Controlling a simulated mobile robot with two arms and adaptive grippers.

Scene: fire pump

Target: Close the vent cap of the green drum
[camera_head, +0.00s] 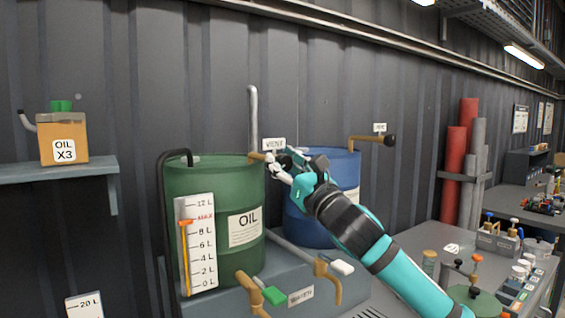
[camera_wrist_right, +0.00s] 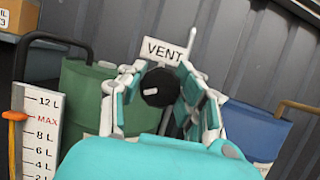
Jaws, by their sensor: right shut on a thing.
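The green drum (camera_head: 225,180) stands on a grey stand and carries an OIL label and a level gauge (camera_head: 197,245). A short brass pipe (camera_head: 256,157) sticks out near its top, beside a VENT sign (camera_head: 274,144). My right gripper (camera_head: 277,165) is at the end of this pipe, with its fingers closed around the cap. In the right wrist view the black vent cap (camera_wrist_right: 158,87) with a white mark sits between the two fingers of that gripper (camera_wrist_right: 150,92). The drum (camera_wrist_right: 85,95) is partly hidden behind the gripper there. My left gripper is in neither view.
A blue drum (camera_head: 343,172) stands close to the right, behind my right arm, with its own brass pipe and black cap (camera_head: 389,140). Brass taps (camera_head: 327,272) are in front below. An OIL X3 box (camera_head: 63,140) sits on a shelf at left.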

